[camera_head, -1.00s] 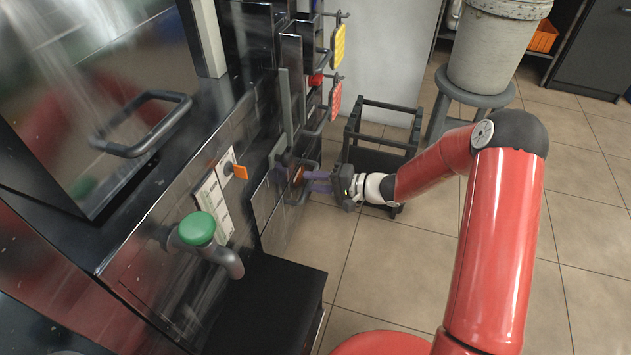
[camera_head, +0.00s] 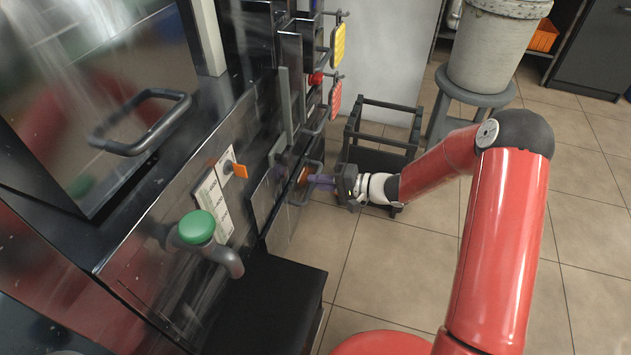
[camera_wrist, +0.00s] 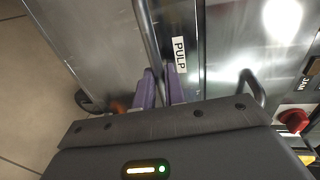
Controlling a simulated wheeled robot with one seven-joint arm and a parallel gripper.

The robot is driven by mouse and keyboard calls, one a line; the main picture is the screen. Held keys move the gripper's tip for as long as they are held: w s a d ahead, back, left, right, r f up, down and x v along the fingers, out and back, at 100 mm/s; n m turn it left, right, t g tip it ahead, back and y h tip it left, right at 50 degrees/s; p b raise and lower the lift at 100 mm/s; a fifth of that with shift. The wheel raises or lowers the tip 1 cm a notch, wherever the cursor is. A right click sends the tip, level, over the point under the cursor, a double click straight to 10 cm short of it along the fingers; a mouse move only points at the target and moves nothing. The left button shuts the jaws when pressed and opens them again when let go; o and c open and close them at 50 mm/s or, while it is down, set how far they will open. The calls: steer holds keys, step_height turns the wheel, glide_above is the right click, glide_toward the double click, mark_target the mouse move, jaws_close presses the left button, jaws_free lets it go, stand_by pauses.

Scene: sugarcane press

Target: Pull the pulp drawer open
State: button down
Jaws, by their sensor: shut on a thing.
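The pulp drawer's grey metal front (camera_wrist: 95,45) fills the left of the wrist view, with a white "PULP" label (camera_wrist: 180,54). Its dark bar handle (camera_wrist: 147,35) runs down between my gripper's purple fingers (camera_wrist: 161,90). My gripper (camera_head: 312,181) is shut on this handle, which also shows in the head view (camera_head: 296,197) low on the machine's right side. The fingers hide part of the bar. The drawer front is seen at a steep angle in the head view, so how far it stands out is hard to tell.
A green-capped spout (camera_head: 197,228) and black ledge (camera_head: 262,300) are nearer on the machine. A second handle (camera_wrist: 252,88) and red button (camera_wrist: 294,120) lie right of the drawer. A dark rack (camera_head: 385,108) and a bucket on a stool (camera_head: 468,100) stand beyond. Tiled floor is free.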

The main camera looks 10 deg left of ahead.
steer(key=d+f+b+v, duration=0.1)
steer(key=f+v, duration=0.3)
steer(key=v, duration=1.5)
steer(key=f+b+v, duration=0.4)
steer(key=v, duration=1.4)
steer(key=shift+d, duration=0.75)
steer(key=shift+s, duration=0.15)
steer(key=c, duration=1.5)
jaws_free()
steer(key=shift+r, duration=0.1)
steer(key=w+v, duration=0.1)
steer(key=v, duration=0.6)
steer(key=shift+s+d, duration=0.35)
steer(key=shift+s, duration=0.15)
